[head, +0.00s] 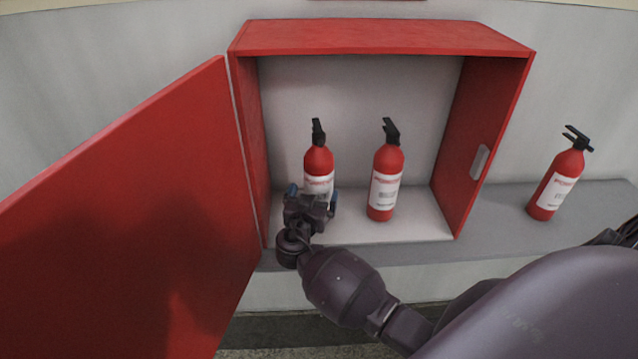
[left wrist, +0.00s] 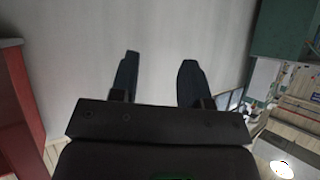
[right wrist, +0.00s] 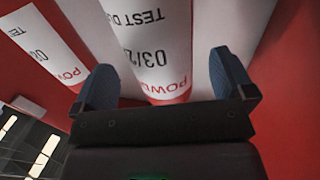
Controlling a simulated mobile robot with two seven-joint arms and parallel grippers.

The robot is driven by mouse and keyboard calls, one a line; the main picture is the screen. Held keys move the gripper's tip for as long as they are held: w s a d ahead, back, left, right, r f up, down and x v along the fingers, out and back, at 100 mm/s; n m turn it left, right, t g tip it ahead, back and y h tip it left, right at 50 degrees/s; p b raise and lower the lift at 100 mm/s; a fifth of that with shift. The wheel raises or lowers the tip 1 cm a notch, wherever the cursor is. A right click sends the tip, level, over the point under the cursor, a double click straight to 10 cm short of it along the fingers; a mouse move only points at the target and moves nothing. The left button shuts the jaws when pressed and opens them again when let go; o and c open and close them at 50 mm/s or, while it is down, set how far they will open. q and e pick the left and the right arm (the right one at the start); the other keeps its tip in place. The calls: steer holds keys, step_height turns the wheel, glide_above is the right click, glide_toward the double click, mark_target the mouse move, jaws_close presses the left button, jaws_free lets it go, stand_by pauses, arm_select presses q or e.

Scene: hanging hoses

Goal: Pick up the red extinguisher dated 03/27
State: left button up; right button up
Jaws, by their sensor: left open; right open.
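A red extinguisher (head: 319,162) with a white label and black handle stands upright at the left inside the red cabinet. In the right wrist view its label (right wrist: 152,40) appears upside down, with "TEST D" and "03/2" readable; the last digit is not clear. My right gripper (head: 313,194) is open in front of this extinguisher, its blue fingers to either side of the lower body in the right wrist view (right wrist: 164,80). I cannot tell whether they touch. A second extinguisher (head: 387,165) stands right of it; its date is cut off. My left gripper (left wrist: 158,66) is open and empty.
The cabinet (head: 385,37) has its red door (head: 130,215) swung open at the left. A third extinguisher (head: 560,180) stands outside on the grey ledge (head: 500,205). The left wrist view faces a bare grey wall (left wrist: 160,25).

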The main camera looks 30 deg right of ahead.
steer(key=x, duration=0.3)
steer(key=p+x, duration=0.1)
steer(key=shift+w+d+r, duration=0.1)
steer(key=shift+d+r, duration=0.05)
steer(key=shift+r, duration=0.2)
steer(key=shift+w+d+f, duration=0.1)
steer(key=shift+w+d, duration=0.15)
steer(key=shift+d, duration=0.05)
arm_select(q)
steer(key=shift+w+d+r, duration=0.1)
steer(key=shift+w+r, duration=0.1)
steer(key=shift+r, duration=0.35)
steer(key=shift+w+d+r, duration=0.1)
steer(key=shift+w+r, duration=0.05)
steer(key=shift+r, duration=0.35)
arm_select(e)
steer(key=c, duration=1.6)
arm_select(q)
steer(key=shift+s+a+f, duration=0.1)
steer(key=shift+s+f, duration=0.1)
arm_select(e)
steer(key=shift+c, duration=0.4)
steer(key=shift+r, duration=0.25)
